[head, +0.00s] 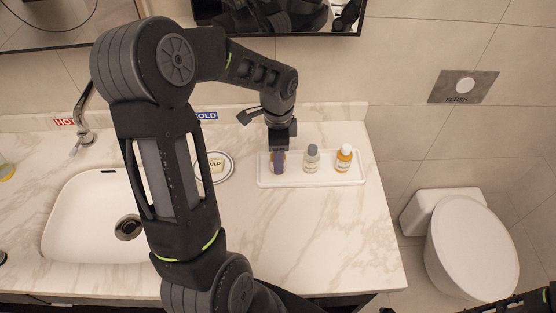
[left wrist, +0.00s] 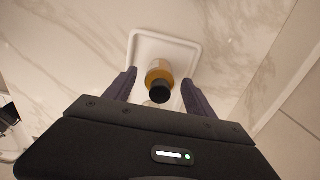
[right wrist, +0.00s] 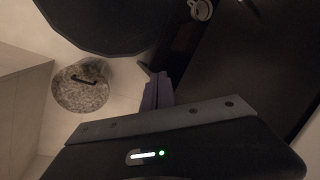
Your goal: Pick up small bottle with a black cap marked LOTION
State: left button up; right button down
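In the left wrist view, a small amber bottle with a black cap (left wrist: 159,88) stands on a white tray (left wrist: 191,45). My left gripper (left wrist: 158,92) is open, with a finger on each side of the bottle and a gap to both. In the head view, my left gripper (head: 278,160) points down at the left end of the tray (head: 320,183) and mostly hides this bottle. No lettering on it is readable. A grey-capped bottle (head: 311,160) and a white-capped orange bottle (head: 344,160) stand to its right. My right gripper (right wrist: 158,92) is shut and empty, away from the counter.
A soap dish (head: 227,172) lies left of the tray, partly behind my arm. A sink (head: 85,215) with a faucet (head: 83,125) is farther left. A toilet (head: 465,240) stands right of the counter. The counter front (head: 340,235) is clear.

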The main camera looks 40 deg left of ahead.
pick_arm(q)
grip_shut()
dwell(0.5)
jog(key=shift+r+p, duration=0.5)
jog(key=shift+r, duration=0.05)
notch_tip(320, 180, up, 5)
jog(key=p, duration=0.3)
jog(key=shift+f, duration=0.2)
jog(key=shift+r, duration=2.2)
